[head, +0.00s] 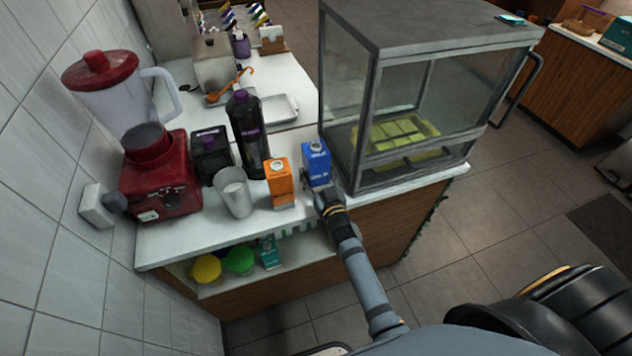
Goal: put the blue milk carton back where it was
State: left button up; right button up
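The blue milk carton (316,163) is upright near the front edge of the white counter, between an orange carton (280,184) and the glass display case (410,100). One arm of mine, which I take as the right, reaches up from the bottom right. Its gripper (322,187) is at the carton's lower part, with fingers at its sides, and looks shut on it. The gripper hides the carton's base, so I cannot tell whether it touches the counter. My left gripper is not in view.
A metal cup (235,192), a dark bottle (247,133), a black box-like container (211,154) and a red blender (158,175) stand to the left. A shelf below holds a yellow item (206,268) and a green item (239,260). Bare counter (185,235) shows at the front left.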

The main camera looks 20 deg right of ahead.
jog(key=shift+f, duration=0.4)
jog(key=o, duration=1)
jog(key=shift+f, duration=0.2)
jog(key=o, duration=0.5)
jog(key=shift+c, duration=0.2)
jog(key=shift+r, duration=0.2)
jog(key=s+p, duration=0.1)
jog(key=s, duration=1.1)
jog(key=shift+d, duration=0.2)
